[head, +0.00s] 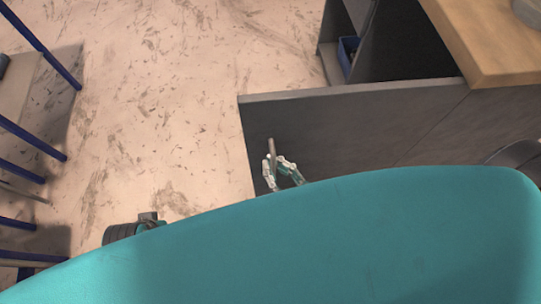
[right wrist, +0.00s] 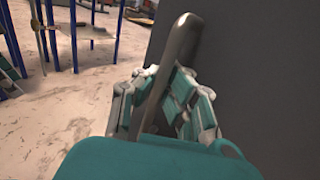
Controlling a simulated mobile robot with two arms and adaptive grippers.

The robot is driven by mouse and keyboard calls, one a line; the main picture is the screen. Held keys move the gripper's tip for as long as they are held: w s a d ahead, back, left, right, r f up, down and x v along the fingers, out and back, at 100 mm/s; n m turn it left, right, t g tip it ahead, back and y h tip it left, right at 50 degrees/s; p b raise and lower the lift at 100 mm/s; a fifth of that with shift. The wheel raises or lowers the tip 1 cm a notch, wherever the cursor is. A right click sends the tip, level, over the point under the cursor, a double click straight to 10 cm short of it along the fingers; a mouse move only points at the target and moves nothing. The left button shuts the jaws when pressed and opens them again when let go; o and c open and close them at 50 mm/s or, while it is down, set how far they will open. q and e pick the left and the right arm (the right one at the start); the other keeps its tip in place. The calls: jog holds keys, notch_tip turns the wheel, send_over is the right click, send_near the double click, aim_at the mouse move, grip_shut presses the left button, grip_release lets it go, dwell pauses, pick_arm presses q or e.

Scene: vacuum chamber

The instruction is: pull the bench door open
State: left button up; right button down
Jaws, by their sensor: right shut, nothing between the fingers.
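The bench door (head: 340,130) is a dark grey panel that stands swung out from the bench, with the inside of the bench showing behind it. Its upright bar handle (head: 272,150) is near the door's left end. My right gripper (head: 280,172) is at the handle's lower part, shut with nothing gripped. In the right wrist view the handle (right wrist: 168,75) rises between the fingers of the right gripper (right wrist: 160,95), close against the grey door (right wrist: 260,80).
The wooden bench top (head: 490,40) is at the upper right. A blue bin (head: 348,52) sits inside the bench. Blue-legged furniture (head: 30,140) stands at the left. Scuffed floor (head: 170,100) between it and the door is clear. My teal body hides the lower part.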

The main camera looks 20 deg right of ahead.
jog(key=c, duration=2)
grip_release()
jog(key=o, duration=0.6)
jog(key=shift+s, duration=0.1)
jog(key=v, duration=1.2)
jog(key=shift+d, duration=0.1)
